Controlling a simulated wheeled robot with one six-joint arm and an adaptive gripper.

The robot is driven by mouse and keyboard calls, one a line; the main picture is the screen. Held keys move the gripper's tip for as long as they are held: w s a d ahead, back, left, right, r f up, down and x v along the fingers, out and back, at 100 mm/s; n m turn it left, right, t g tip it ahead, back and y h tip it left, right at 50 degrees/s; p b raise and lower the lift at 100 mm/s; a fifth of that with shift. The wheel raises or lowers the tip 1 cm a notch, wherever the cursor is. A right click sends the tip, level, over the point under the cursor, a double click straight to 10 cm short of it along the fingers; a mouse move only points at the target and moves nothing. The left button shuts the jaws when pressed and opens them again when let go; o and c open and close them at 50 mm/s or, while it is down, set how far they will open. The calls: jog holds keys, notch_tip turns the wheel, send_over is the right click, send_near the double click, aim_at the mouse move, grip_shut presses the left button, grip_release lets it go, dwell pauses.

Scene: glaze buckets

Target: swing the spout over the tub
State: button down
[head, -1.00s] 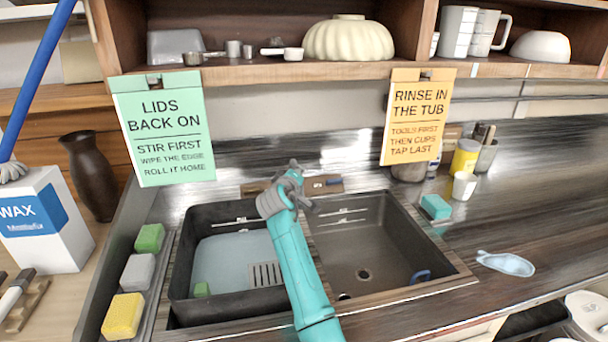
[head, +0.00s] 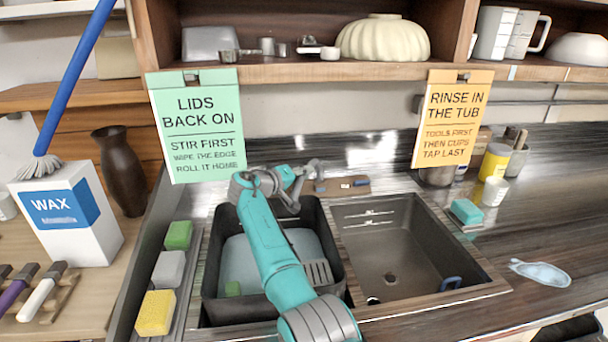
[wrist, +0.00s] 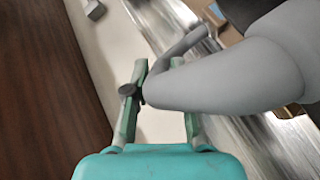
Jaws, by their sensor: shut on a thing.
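The tub (head: 235,309) is black and sits in the left sink basin, with pale bluish water inside. The grey spout (head: 312,170) stands behind the sink, near the tub's back right corner, partly hidden by my gripper. In the wrist view the spout (wrist: 235,75) is large and comes in from the right, reaching in between my teal fingers. My gripper (head: 290,180) is shut on the spout in the head view; its fingers also show in the wrist view (wrist: 160,115). I cannot tell exactly where the spout's outlet points.
The right basin (head: 392,235) is empty but for a blue item at its front right. Several sponges (head: 168,270) lie left of the tub. Two hanging signs (head: 198,125) and a shelf (head: 380,72) are behind. A wax box (head: 65,215) stands at left.

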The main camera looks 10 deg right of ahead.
jog(key=shift+w+a+m+g+h, duration=0.15)
jog(key=shift+a+m+g+h, duration=0.1)
jog(key=shift+m+g+h, duration=0.05)
dwell(0.5)
jog(key=c, duration=1)
grip_release()
jog(key=shift+f, duration=0.1)
jog(key=shift+a, duration=0.1)
jog(key=v, duration=1.1)
jog(key=shift+s+a+r, duration=0.2)
jog(key=shift+a+r, duration=0.05)
